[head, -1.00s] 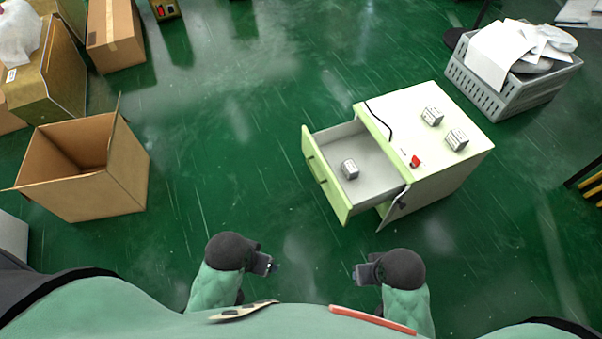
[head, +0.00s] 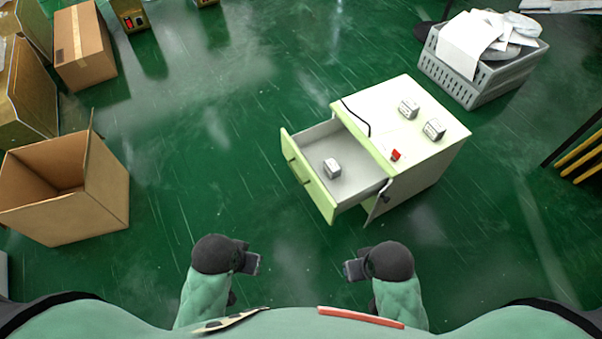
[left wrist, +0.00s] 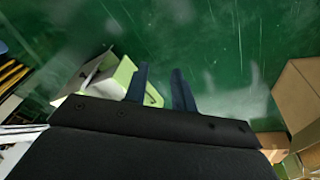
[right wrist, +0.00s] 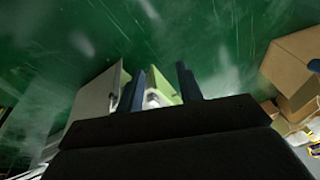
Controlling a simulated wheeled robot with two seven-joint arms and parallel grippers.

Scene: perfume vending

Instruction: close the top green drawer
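A white cabinet (head: 414,170) with green edging stands on the floor right of centre in the head view. Its top green drawer (head: 308,178) is pulled out toward the lower left, with a small grey-and-white box (head: 332,169) inside. A part below the drawer also stands out from the cabinet, partly hidden. My left gripper (head: 255,264) and right gripper (head: 347,270) are in front of my body, empty and apart from the drawer. Both pairs of fingers are spread in the left wrist view (left wrist: 162,90) and the right wrist view (right wrist: 162,85).
Two small boxes (head: 408,109) (head: 434,129) and a red item (head: 396,155) lie on the cabinet top. A grey crate (head: 470,83) with papers stands behind it. An open cardboard box (head: 95,195) stands at left. Green floor between my grippers and the drawer is clear.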

